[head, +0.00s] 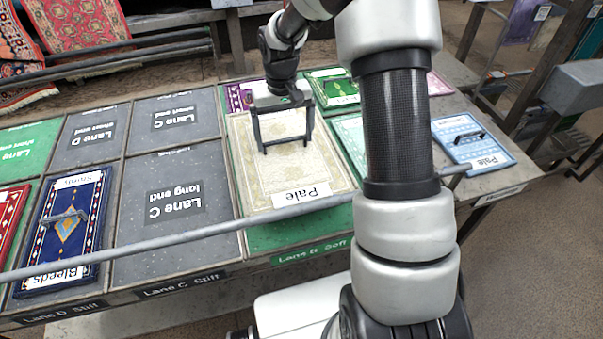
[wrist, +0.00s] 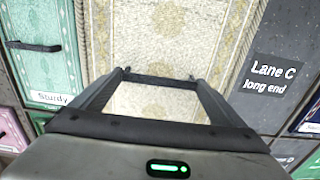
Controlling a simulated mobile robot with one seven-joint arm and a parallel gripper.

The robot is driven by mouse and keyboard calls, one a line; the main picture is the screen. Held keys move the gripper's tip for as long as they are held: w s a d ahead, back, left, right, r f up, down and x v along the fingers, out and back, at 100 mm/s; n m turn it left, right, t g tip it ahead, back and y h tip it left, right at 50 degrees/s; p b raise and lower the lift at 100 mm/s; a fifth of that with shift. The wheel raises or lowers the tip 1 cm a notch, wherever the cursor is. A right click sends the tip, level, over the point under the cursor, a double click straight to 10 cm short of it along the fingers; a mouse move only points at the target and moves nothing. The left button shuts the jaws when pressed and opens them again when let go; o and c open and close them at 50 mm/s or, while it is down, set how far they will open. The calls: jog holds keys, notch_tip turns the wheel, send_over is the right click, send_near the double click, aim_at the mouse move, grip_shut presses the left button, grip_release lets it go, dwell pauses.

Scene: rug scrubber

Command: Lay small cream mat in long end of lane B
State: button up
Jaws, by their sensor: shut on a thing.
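The cream mat (head: 272,178) has a pale floral pattern, a border and a white "Pale" label at its front edge. It lies over the long end of lane B, whose green floor (head: 300,236) shows along the front. My gripper (head: 285,146) is above the mat's middle, shut on its dark handle. In the wrist view the mat (wrist: 160,30) extends beyond my gripper (wrist: 158,77), with its near part hidden by the gripper body. I cannot tell whether the mat rests fully on the floor or is slightly raised.
Lane C's long end (head: 160,240), at left, is bare. A blue mat (head: 68,225) lies in lane D. A light blue "Pale" mat (head: 473,141) lies at far right. A grey rail (head: 200,234) crosses the front. Purple (head: 239,97) and green (head: 335,88) mats lie behind.

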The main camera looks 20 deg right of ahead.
jog(key=shift+d, duration=0.2)
jog(key=shift+d+f, duration=0.15)
notch_tip(320, 180, down, 10)
jog(key=shift+r, duration=0.15)
jog(key=shift+f+b, duration=0.2)
jog(key=shift+b, duration=0.2)
jog(key=o, duration=1.2)
jog(key=shift+r, duration=0.15)
